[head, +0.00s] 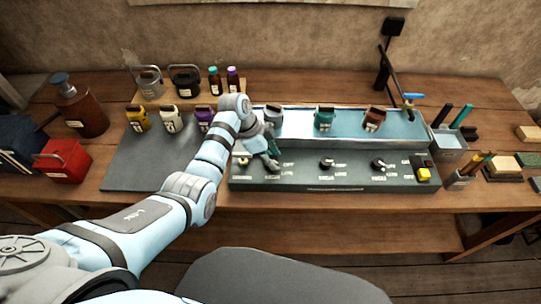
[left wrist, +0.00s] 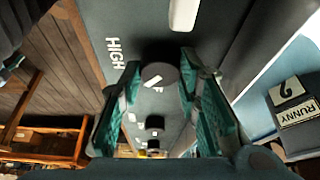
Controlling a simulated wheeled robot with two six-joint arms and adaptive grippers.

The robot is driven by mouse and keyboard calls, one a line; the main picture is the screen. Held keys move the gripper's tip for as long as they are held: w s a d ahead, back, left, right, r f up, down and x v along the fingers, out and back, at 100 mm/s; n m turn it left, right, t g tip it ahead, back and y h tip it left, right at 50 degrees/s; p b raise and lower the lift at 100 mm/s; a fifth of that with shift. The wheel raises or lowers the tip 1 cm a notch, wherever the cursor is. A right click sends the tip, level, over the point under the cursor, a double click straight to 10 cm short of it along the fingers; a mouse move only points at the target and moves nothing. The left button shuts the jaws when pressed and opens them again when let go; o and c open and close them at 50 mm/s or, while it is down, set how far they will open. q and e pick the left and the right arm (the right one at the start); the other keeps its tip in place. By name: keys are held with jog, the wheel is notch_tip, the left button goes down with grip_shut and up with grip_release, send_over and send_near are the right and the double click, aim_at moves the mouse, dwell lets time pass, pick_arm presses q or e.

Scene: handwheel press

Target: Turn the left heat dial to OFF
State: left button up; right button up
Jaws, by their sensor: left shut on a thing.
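The left heat dial (left wrist: 160,75) is a round black knob on the dark control panel (head: 345,184). In the left wrist view it sits between my green fingertips, near the word HIGH. A white mark shows at its edge, but I cannot tell which setting it points to. My left gripper (head: 270,160) reaches down over the panel's left end and hides most of this dial in the head view. In the left wrist view the gripper (left wrist: 160,82) is shut on the dial. My right gripper is not in view.
The middle dial (head: 327,162) and right dial (head: 378,163) are on the same panel. Behind it, a metal trough (head: 350,125) holds several small pots. A grey mat (head: 135,170) has bare room at left.

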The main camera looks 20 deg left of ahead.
pick_arm(q)
jog(key=shift+r+n+t+p, duration=0.1)
jog(key=shift+n+t+p, duration=0.3)
jog(key=shift+n, duration=0.5)
jog(key=n+t+y, duration=0.1)
jog(key=n, duration=0.5)
jog(key=shift+s+d+t+y, duration=0.1)
jog(key=shift+d+t+y, duration=0.05)
jog(key=shift+t+y, duration=0.25)
jog(key=shift+n, duration=0.3)
jog(key=o, duration=1.1)
jog(key=shift+o, duration=0.2)
jog(key=shift+s+r, duration=0.1)
jog(key=shift+r, duration=0.05)
jog(key=v, duration=1.1)
jog(key=shift+r, duration=0.3)
jog(key=shift+s, duration=0.1)
